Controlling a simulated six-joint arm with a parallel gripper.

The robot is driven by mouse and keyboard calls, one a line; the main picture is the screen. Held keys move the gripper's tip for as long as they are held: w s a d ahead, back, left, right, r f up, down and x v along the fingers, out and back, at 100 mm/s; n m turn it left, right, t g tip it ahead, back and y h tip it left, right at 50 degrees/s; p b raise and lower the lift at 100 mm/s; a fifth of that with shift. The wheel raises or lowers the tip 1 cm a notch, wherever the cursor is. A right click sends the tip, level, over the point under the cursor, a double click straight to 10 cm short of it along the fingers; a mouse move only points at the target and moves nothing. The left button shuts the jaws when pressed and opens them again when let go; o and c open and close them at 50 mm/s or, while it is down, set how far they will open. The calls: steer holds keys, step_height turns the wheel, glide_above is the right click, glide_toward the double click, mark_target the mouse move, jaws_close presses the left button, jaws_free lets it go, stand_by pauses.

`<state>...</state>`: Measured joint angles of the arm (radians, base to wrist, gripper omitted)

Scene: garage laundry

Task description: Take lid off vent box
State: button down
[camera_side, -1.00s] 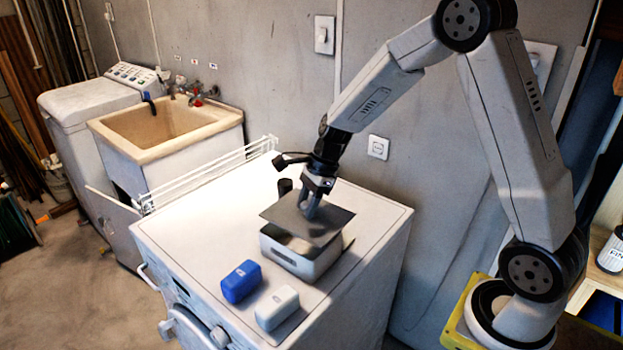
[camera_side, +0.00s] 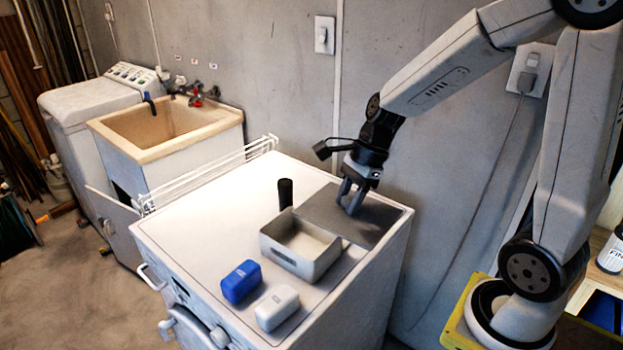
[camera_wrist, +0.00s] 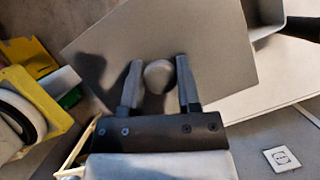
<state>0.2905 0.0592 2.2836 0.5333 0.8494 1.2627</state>
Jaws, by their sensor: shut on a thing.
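The flat grey lid (camera_side: 322,211) is off the vent box, to its right and behind it, over the back right of the white machine top. I cannot tell whether it touches that surface. My gripper (camera_side: 352,200) points down at the lid and is shut on its round knob. In the wrist view the knob (camera_wrist: 158,77) sits between the fingers, with the lid (camera_wrist: 225,65) tilted in the picture beyond. The vent box (camera_side: 288,257) stands upright and open at the top, and its pale inside shows.
A blue block (camera_side: 241,281) and a white block (camera_side: 277,307) lie in front of the box. A dark cylinder (camera_side: 285,192) stands behind it. A white rack (camera_side: 205,178) runs along the machine's left edge, and the grey wall (camera_side: 440,170) rises behind. The left of the machine top is clear.

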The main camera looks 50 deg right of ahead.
steer(key=shift+s+r, duration=0.15)
steer(key=shift+s, duration=0.15)
stand_by(0.5)
steer(key=w+d+f+m+t+h, duration=0.1)
steer(key=w+d+f+m, duration=0.15)
steer(key=d, duration=0.45)
steer(key=w+d+f+m+t+h, duration=0.1)
steer(key=w+d+f+m, duration=0.2)
steer(key=d, duration=0.4)
steer(key=w+d+f+m+t, duration=0.1)
steer(key=w+d+m, duration=0.25)
steer(key=d, duration=0.35)
steer(key=shift+m+g+h, duration=0.3)
steer(key=w+d+f, duration=0.1)
steer(key=w+f, duration=0.2)
steer(key=w+d+f, duration=0.2)
steer(key=w, duration=0.2)
steer(key=w+d+f, duration=0.2)
steer(key=w+f, duration=0.1)
steer(key=w, duration=0.1)
steer(key=shift+f, duration=0.35)
steer(key=shift+w+d+f, duration=0.1)
steer(key=shift+w+f, duration=0.3)
steer(key=shift+f, duration=0.15)
